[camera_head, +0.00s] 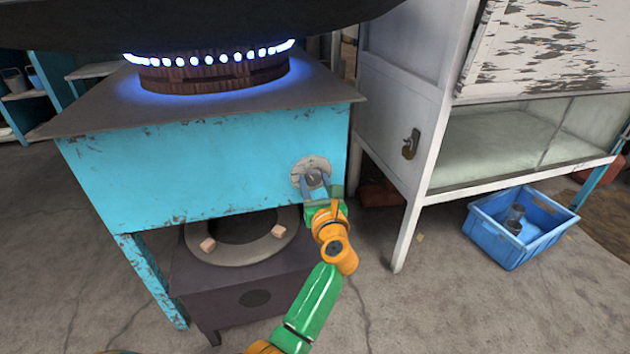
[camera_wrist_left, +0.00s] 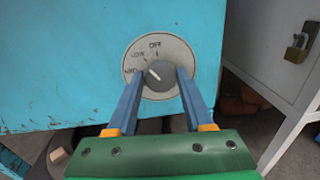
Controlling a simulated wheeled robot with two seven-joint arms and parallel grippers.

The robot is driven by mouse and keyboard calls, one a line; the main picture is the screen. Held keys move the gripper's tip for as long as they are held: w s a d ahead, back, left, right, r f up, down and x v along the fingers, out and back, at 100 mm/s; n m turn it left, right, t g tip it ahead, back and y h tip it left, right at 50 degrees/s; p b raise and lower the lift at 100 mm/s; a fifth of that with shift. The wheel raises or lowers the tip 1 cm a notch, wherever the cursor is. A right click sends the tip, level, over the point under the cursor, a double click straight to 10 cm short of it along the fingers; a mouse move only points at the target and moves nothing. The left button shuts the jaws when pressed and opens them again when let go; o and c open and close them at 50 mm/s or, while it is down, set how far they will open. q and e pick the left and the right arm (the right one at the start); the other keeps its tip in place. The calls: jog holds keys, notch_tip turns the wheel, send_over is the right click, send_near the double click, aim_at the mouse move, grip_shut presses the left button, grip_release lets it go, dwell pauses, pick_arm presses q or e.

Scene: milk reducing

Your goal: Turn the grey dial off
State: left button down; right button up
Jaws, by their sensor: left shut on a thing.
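The grey dial (camera_wrist_left: 159,77) sits on a round pale plate with markings OFF, LOW and a third one lower left, seen in the left wrist view. Its white pointer mark aims up and left, near LOW. In the head view the dial (camera_head: 314,177) is at the right end of the stove's blue front (camera_head: 200,160). My left gripper (camera_head: 314,184) is shut on the dial, with one blue finger on each side of it; the fingers also show in the left wrist view (camera_wrist_left: 159,88). The burner (camera_head: 215,70) has blue flames. My right gripper is not in view.
A large dark pan (camera_head: 190,22) sits over the burner. A white cabinet (camera_head: 400,110) with a brass lock stands close to the right. A blue crate (camera_head: 520,225) is on the floor. A dark low stove (camera_head: 240,285) stands below the blue front.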

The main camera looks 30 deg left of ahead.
pick_arm(q)
jog(key=m+p, duration=0.4)
jog(key=shift+r, duration=0.2)
jog(key=shift+w+f+m+g+p, duration=0.15)
jog(key=shift+m+g+p, duration=0.15)
jog(key=shift+m+p, duration=0.85)
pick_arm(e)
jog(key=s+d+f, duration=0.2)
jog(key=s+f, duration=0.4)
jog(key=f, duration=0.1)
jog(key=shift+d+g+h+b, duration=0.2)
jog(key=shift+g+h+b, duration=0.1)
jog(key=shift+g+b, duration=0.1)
pick_arm(q)
jog(key=shift+m, duration=0.45)
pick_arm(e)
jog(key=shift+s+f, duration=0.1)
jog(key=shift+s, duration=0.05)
pick_arm(q)
jog(key=shift+c, duration=1.4)
grip_release()
jog(key=shift+d, duration=0.1)
